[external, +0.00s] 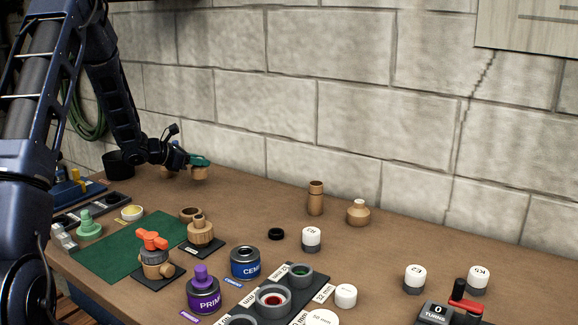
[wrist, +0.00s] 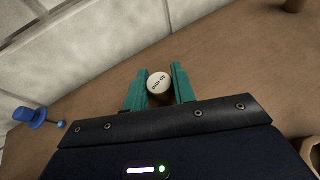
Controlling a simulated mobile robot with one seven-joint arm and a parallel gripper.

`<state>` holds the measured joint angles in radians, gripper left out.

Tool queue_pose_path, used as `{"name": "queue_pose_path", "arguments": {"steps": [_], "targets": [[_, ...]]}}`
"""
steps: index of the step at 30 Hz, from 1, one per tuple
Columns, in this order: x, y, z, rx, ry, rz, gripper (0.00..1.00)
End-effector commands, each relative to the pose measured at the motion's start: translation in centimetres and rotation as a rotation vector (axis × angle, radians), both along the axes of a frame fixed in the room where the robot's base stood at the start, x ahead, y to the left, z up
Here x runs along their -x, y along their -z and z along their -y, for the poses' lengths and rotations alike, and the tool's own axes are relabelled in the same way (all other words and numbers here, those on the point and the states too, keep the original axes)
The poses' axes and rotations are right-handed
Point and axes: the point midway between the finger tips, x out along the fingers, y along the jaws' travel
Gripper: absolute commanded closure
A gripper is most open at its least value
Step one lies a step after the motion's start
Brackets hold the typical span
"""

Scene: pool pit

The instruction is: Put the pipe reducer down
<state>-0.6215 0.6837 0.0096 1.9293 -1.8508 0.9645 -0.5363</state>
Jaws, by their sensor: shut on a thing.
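My gripper (wrist: 160,80) has teal fingers, shut on the pipe reducer (wrist: 159,85), a small brown piece with a pale round top bearing a dark size mark. The fingers lie on either side of it. In the external view my gripper (external: 200,161) is at the far back left of the bench, near the wall, with the brown reducer (external: 200,174) showing under the teal fingers. The reducer is close to the bench top; I cannot tell whether it touches. Its lower part is mostly hidden in the wrist view.
The brown bench (external: 260,205) has bare room right of my gripper. Brown fittings (external: 315,198) stand further right. A dark green mat (external: 120,245) lies in front. A blue knobbed thing (wrist: 30,115) is at the left in the wrist view. The block wall (external: 250,95) is close behind.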

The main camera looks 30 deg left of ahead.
Motion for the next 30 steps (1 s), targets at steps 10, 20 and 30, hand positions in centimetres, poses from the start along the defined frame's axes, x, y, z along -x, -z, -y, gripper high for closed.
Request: {"name": "queue_pose_path", "arguments": {"steps": [10,20,30], "targets": [[0.0,3.6,0.0,0.001,0.000,0.000,1.00],[0.0,3.8,0.0,0.000,0.000,0.000,1.00],[0.0,3.9,0.0,0.000,0.001,0.000,0.52]]}}
